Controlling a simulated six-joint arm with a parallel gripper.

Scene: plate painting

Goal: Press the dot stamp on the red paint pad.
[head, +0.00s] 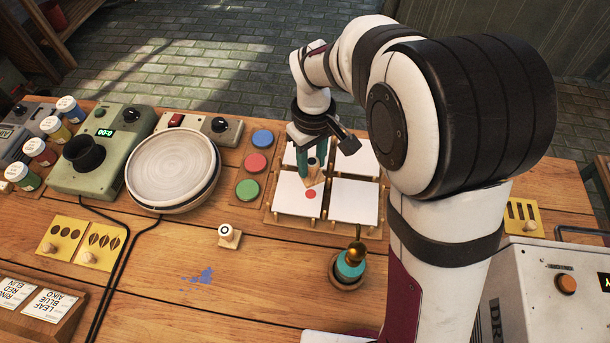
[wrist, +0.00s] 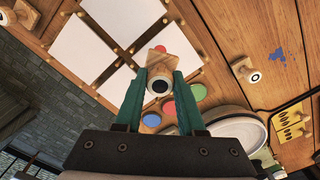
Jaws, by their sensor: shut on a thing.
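My gripper (head: 312,172) is shut on a small wooden stamp (wrist: 158,60), which I take to be the dot stamp. Its round end with a dark centre faces the wrist camera. The gripper is over the front left white tile (head: 290,203), and a red dot (head: 311,194) shows on that tile just beside the stamp. I cannot tell whether the stamp touches the tile. The red paint pad (head: 256,164) lies left of the gripper, between the blue pad (head: 262,138) and the green pad (head: 247,190). The stamp's underside is hidden.
A stamp with a ring mark (head: 228,236) stands on the table below the pads. A round plate (head: 173,168) is left of the pads. A brass-and-teal bell-like object (head: 350,267) stands in front of the tiles. Blue paint (head: 200,277) is spilt on the front table.

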